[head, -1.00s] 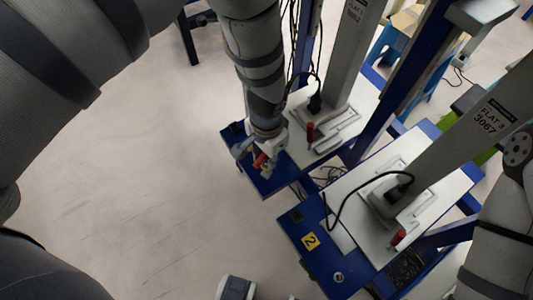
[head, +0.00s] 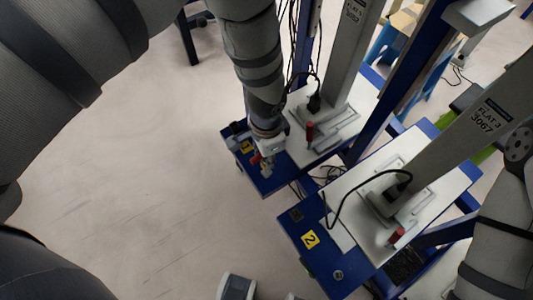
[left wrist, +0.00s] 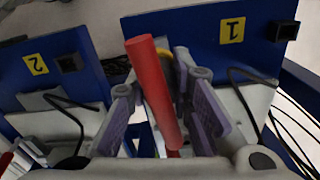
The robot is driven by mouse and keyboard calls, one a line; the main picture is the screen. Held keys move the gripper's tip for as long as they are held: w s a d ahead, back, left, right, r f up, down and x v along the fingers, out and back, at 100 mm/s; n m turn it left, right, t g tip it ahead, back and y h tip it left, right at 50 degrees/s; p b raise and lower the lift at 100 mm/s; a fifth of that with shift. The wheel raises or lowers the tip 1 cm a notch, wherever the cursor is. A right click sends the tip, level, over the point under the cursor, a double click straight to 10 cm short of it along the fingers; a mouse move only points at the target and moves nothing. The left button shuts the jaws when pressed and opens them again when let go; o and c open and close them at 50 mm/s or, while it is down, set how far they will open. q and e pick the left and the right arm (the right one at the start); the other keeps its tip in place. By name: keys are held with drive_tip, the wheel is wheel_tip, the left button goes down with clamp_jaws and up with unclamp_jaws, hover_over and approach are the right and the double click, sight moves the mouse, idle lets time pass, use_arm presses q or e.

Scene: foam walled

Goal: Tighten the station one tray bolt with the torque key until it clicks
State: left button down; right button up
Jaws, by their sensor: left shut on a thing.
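My left gripper (head: 264,163) is over the front blue panel of station one (head: 232,134), beside its yellow label (head: 247,146). It is shut on the red torque key (head: 256,159). In the left wrist view the red key (left wrist: 153,90) stands tilted between the purple-grey fingers (left wrist: 165,105), with the label "1" (left wrist: 231,30) on the blue panel behind it. The tray bolt of station one cannot be made out; the gripper and key cover part of that panel.
Station two, with its yellow label (head: 310,239) and a round silver fitting (head: 338,275), stands to the right. A red handle (head: 310,131) stands on station one's white top, another (head: 396,236) on station two's. Cables and grey columns rise behind. The floor at left is clear.

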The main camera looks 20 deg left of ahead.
use_arm(q)
drive_tip(key=m, duration=0.3)
idle(0.4)
drive_tip(key=m, duration=0.3)
drive_tip(key=shift+m, duration=0.4)
